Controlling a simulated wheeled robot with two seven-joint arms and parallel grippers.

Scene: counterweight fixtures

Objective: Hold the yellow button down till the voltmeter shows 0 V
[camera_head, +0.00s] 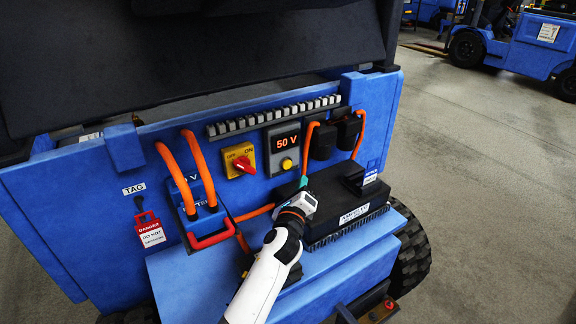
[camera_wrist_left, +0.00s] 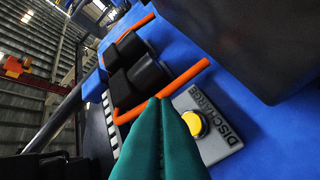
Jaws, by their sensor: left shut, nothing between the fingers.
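The yellow button (camera_head: 287,163) sits on a grey panel below the voltmeter display (camera_head: 286,142), which reads 50 V in orange digits. In the left wrist view the yellow button (camera_wrist_left: 195,124) stands out of a grey plate marked DISCHARGE, just right of my fingertips. My left gripper (camera_head: 303,182) is below and slightly right of the button in the head view. Its teal fingers (camera_wrist_left: 160,102) are shut together with nothing between them. The fingertips look apart from the button, and the button's face is uncovered. The display is not readable in the wrist view. My right gripper is not in view.
A red rotary switch (camera_head: 243,164) on a yellow plate is left of the voltmeter. Black connectors (camera_head: 349,130) with orange cables are to the right. A black charger-like box (camera_head: 345,200) lies right of my gripper. A blue plug with a red handle (camera_head: 211,236) is at left.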

